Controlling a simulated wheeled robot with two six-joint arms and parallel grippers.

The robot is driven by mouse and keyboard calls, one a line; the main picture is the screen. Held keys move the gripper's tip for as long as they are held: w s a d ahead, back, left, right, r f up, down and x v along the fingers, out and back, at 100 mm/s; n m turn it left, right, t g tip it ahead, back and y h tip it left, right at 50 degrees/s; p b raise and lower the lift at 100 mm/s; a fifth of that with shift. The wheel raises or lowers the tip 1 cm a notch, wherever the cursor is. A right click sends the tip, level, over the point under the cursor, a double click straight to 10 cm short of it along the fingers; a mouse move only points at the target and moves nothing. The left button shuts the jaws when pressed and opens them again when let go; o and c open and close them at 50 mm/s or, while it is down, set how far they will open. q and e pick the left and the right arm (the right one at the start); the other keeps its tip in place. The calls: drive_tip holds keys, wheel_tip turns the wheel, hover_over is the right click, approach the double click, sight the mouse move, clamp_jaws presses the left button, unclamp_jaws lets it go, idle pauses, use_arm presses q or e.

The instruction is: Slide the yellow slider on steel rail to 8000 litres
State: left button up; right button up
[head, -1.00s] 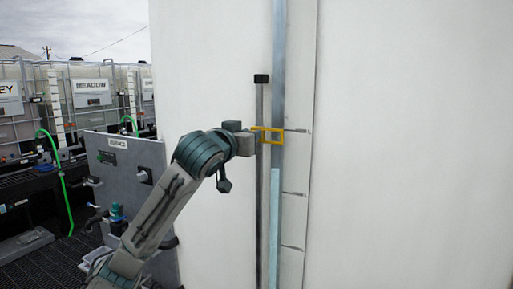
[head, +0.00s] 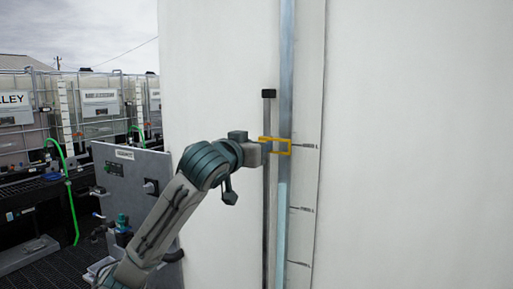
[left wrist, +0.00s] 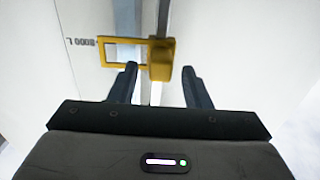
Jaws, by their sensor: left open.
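The yellow slider (head: 290,147) sits on the upright steel rail (head: 266,220), its open frame reaching right across the sight tube. In the head view the frame is level with the top visible scale mark (head: 304,146). In the left wrist view the slider's block (left wrist: 160,62) stands between my fingertips, and its frame lines up with the 8000 L label (left wrist: 81,42), which appears upside down. My left gripper (left wrist: 160,72) is open around the block, with a gap visible on each side. In the head view my left gripper (head: 258,152) is at the rail. My right gripper is not in view.
The rail ends in a black cap (head: 268,93) above the slider. The sight tube (head: 281,230) holds pale blue liquid below the slider. The white tank wall (head: 420,150) is clear on the right. A grey panel (head: 130,180) and caged totes stand at left.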

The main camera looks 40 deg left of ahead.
use_arm(q)
drive_tip(key=b+v, duration=0.4)
drive_tip(key=v, duration=0.6)
drive_tip(key=shift+b, duration=0.35)
drive_tip(key=shift+a+f, duration=0.1)
drive_tip(key=shift+f, duration=0.05)
